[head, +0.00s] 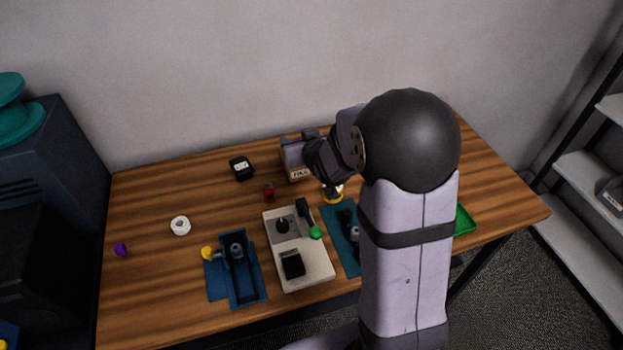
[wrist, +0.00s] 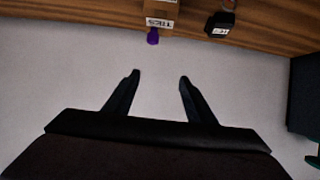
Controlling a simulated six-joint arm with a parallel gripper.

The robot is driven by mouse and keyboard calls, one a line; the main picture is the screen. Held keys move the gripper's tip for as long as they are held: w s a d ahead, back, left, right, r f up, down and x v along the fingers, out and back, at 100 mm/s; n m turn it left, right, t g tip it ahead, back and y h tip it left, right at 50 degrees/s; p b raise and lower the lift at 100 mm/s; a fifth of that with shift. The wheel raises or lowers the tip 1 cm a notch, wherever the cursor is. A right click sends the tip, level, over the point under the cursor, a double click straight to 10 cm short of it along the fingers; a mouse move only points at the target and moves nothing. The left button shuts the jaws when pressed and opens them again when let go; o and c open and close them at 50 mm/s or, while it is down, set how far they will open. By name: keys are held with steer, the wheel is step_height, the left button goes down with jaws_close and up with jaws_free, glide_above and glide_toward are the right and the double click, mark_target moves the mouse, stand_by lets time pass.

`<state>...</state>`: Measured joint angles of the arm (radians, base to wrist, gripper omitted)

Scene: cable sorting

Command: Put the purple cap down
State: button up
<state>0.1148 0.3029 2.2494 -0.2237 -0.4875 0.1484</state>
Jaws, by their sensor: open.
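A purple piece (wrist: 153,36) shows in the wrist view beside the labelled box (wrist: 160,8), on the side toward the wall. I cannot tell whether it rests on the box or behind it. A small purple piece (head: 121,249) lies on the far left of the table in the head view. I cannot tell which of these is the purple cap. My gripper (wrist: 159,76) is open, with nothing between its fingers in the wrist view. In the head view my wrist is beside the box and hides part of it.
A black labelled box (head: 241,168) stands left of the labelled box. A white ring (head: 181,226), red piece (head: 269,192), blue fixture (head: 218,282), and beige panel (head: 319,264) lie on the wooden table (head: 140,290). A green tray (head: 464,220) is partly behind my arm. The left table area is mostly clear.

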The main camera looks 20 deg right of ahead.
steer(key=s+a+f+g, duration=0.1)
steer(key=s+g, duration=0.3)
steer(key=s, duration=0.6)
steer(key=s+a+f+g, duration=0.1)
steer(key=s+f+g, duration=0.3)
steer(key=s, duration=0.7)
steer(key=s+a+f+g, duration=0.1)
steer(key=s+g, duration=0.3)
steer(key=s, duration=0.7)
steer(key=shift+a+f, duration=0.3)
steer(key=shift+f, duration=0.55)
